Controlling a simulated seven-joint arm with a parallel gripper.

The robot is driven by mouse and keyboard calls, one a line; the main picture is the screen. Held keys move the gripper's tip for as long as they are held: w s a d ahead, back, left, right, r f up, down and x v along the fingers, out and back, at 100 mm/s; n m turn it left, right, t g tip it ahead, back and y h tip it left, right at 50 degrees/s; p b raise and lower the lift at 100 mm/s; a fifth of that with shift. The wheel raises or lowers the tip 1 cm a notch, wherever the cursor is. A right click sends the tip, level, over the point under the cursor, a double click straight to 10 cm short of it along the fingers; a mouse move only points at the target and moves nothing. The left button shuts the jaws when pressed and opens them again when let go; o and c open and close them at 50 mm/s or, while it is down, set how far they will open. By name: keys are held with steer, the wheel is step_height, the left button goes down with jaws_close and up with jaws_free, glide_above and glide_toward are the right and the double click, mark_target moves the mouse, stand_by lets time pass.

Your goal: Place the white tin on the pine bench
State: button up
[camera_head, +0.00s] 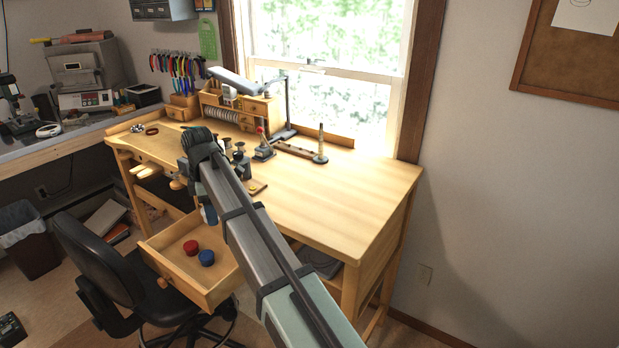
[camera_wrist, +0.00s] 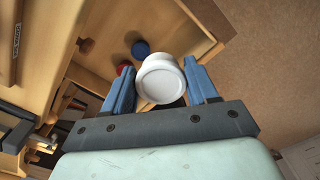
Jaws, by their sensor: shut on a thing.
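The white tin (camera_wrist: 161,78) is round and sits between the two blue fingers of my gripper (camera_wrist: 158,68) in the wrist view. My gripper is shut on it and holds it above the open drawer. In the head view my arm hides the tin, and only a bit of blue finger shows at my gripper (camera_head: 208,214), in front of the bench's front edge. The pine bench (camera_head: 350,200) stands under the window, with a broad bare top on its right side.
The open drawer (camera_head: 222,292) holds a red tin (camera_head: 190,247) and a blue tin (camera_head: 206,257). Tools and a small organizer (camera_head: 262,112) crowd the bench's back left. A thin upright post (camera_head: 320,145) stands near the window. A black chair (camera_head: 95,262) is beside the drawer.

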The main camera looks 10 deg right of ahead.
steer(key=r, duration=1.3)
steer(key=shift+w+d+r, duration=0.25)
steer(key=shift+d+r, duration=0.05)
steer(key=shift+r, duration=0.1)
steer(key=m, duration=0.8)
glide_above(329, 185)
steer(key=shift+a+f, duration=0.15)
steer(key=shift+a, duration=0.1)
steer(key=f, duration=0.4)
steer(key=shift+d+f, duration=0.1)
steer(key=shift+d, duration=0.1)
steer(key=shift+c, duration=0.2)
steer(key=shift+f, duration=5.4)
steer(key=o, duration=1.1)
steer(key=shift+f, duration=0.1)
step_height(329, 185, up, 12)
